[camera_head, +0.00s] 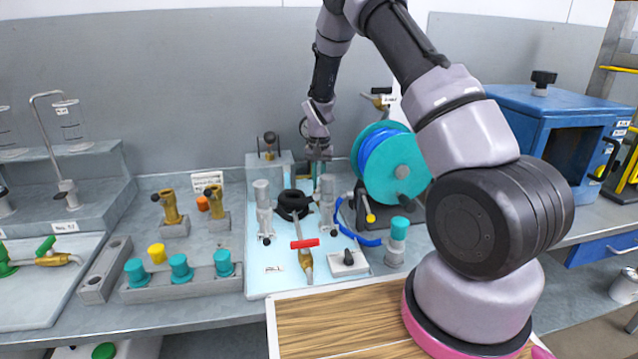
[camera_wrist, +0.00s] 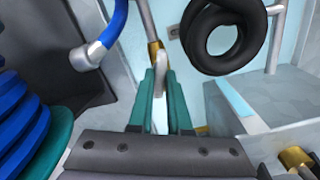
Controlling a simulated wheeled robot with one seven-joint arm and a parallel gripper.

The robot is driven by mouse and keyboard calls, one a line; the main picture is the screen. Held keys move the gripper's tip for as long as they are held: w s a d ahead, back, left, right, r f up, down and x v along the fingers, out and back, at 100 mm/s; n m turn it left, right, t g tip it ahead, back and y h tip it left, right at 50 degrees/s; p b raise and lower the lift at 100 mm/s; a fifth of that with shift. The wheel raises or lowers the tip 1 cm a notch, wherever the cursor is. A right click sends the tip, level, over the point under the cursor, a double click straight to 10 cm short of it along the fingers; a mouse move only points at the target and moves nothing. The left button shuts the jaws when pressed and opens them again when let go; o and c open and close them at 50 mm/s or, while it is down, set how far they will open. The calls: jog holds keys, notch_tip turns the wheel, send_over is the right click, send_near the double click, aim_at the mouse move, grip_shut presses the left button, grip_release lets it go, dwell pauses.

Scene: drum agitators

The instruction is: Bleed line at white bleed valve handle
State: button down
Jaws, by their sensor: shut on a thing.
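In the wrist view the white bleed valve handle (camera_wrist: 163,70) stands between the two teal fingers of my gripper (camera_wrist: 160,98). The fingers are shut on it, and its lower part is partly covered by them. A brass fitting (camera_wrist: 154,47) shows just beyond the handle. In the head view my gripper (camera_head: 317,172) points down at the back of the pale blue tray (camera_head: 262,284), left of the hose reel. The white handle is too small or hidden to make out there.
A teal reel with blue hose (camera_head: 398,170) stands close on the right. A coiled black hose (camera_head: 292,203) lies in front of my gripper; it also shows in the wrist view (camera_wrist: 252,45). A red-handled valve (camera_head: 305,244) is nearer. A blue oven (camera_head: 545,115) stands at right.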

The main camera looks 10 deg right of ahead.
aim_at(319, 185)
jog(key=shift+n, duration=2)
jog(key=c, duration=0.9)
grip_release()
jog(key=shift+o, duration=0.2)
jog(key=shift+r, duration=0.1)
notch_tip(319, 185, up, 11)
